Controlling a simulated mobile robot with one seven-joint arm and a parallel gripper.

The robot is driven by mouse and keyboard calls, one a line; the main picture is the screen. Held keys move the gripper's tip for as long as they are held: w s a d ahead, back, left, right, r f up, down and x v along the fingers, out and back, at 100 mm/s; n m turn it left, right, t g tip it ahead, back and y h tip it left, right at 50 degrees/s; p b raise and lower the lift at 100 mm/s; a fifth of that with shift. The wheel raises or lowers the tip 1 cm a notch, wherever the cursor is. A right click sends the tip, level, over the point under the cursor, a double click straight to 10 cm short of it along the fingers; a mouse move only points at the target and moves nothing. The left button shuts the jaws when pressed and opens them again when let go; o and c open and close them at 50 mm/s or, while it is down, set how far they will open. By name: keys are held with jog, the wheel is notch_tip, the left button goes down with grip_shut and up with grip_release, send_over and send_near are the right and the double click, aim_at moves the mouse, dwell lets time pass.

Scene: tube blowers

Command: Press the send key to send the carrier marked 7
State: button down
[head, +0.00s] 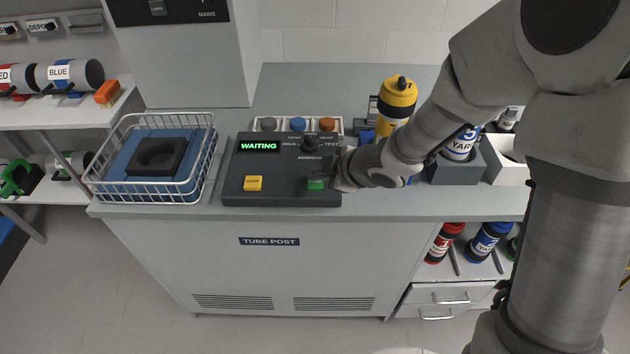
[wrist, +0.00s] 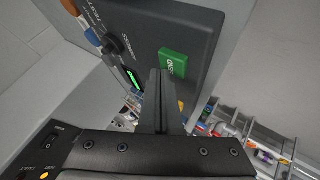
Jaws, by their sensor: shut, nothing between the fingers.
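The green send key (head: 316,184) is at the lower right of the dark control panel (head: 285,192). It also shows in the wrist view (wrist: 173,62), with lettering on it. My gripper (head: 338,172) is shut and empty at the panel's right end, close beside the key. In the wrist view the closed fingertips (wrist: 160,76) are just by the key's edge; I cannot tell whether they touch it. I cannot make out a 7 on any carrier.
A yellow key (head: 253,183) is at the panel's lower left, and a black knob (head: 309,143) is above the send key. A wire basket (head: 103,186) stands left of the panel. A carrier marked 5 YARD (head: 460,147) stands in a grey holder on the right.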

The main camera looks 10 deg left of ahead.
aim_at(320, 184)
jog(key=shift+f+b, duration=0.4)
jog(key=shift+f, duration=0.05)
dwell(0.4)
jog(key=shift+r, duration=0.1)
jog(key=shift+r+p, duration=0.8)
jog(key=shift+p, duration=0.1)
notch_tip(320, 184, up, 5)
jog(key=p, duration=0.4)
jog(key=shift+p, duration=0.4)
dwell(0.4)
